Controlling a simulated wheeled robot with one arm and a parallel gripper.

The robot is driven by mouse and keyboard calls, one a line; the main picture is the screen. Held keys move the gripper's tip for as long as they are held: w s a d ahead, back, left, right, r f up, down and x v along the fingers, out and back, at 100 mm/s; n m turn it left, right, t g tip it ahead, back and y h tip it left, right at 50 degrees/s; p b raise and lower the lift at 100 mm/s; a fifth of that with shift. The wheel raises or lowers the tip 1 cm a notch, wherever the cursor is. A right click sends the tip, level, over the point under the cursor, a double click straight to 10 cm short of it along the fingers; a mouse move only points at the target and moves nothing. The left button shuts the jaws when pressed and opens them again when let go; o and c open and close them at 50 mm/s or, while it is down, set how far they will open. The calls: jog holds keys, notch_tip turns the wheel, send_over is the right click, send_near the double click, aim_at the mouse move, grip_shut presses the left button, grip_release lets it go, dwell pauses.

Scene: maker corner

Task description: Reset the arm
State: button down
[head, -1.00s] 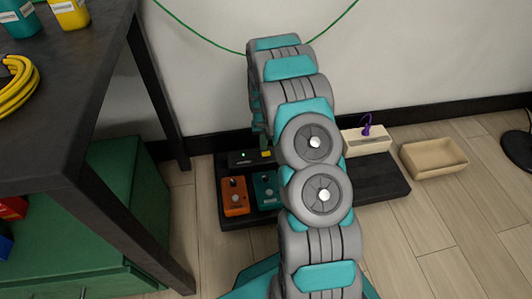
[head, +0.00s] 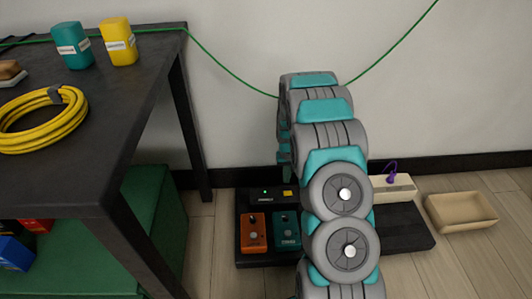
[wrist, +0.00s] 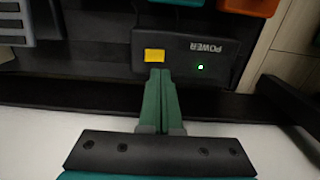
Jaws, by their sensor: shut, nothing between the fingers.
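My arm stands folded in the middle of the head view, in front of a black pedal board (head: 405,228) on the floor. In the wrist view my gripper (wrist: 160,75) has its two green fingers together, with nothing between them. The fingertips appear just beside the yellow button (wrist: 154,56) of the black power box (wrist: 190,55); I cannot tell whether they touch it. A green light on the box is lit. In the head view the power box (head: 265,196) sits at the back left of the board, and the gripper is hidden behind the arm.
Orange (head: 253,232) and teal (head: 287,230) pedals sit on the board. A cream box (head: 395,188) with a purple cable stands behind, and a tan tray (head: 461,211) lies right. A dark table (head: 110,110) with a yellow cable coil (head: 45,120) stands left. A green cable (head: 235,80) crosses the wall.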

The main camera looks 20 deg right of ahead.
jog(key=s+a+r+p, duration=0.1)
jog(key=s+a+r, duration=0.25)
jog(key=r, duration=0.45)
jog(key=s+a+r+n+p, duration=0.1)
jog(key=s+a+r+p, duration=0.15)
jog(key=s+r, duration=0.4)
jog(key=s+a+r+p, duration=0.1)
jog(key=s+a+r, duration=0.2)
jog(key=r, duration=0.6)
jog(key=s+a+r+p, duration=0.1)
jog(key=s+r, duration=0.3)
jog(key=s, duration=0.5)
jog(key=s+a+r+n+g+p, duration=0.1)
jog(key=s+a+r, duration=0.3)
jog(key=s, duration=0.5)
jog(key=s+a+r+n+p, duration=0.1)
jog(key=s+a+r+p, duration=0.1)
jog(key=s+r, duration=0.4)
jog(key=s+a, duration=0.1)
jog(key=s, duration=0.3)
jog(key=shift+a+r+g+p, duration=0.2)
jog(key=shift+r+g+p, duration=0.05)
jog(key=shift+g+p, duration=0.15)
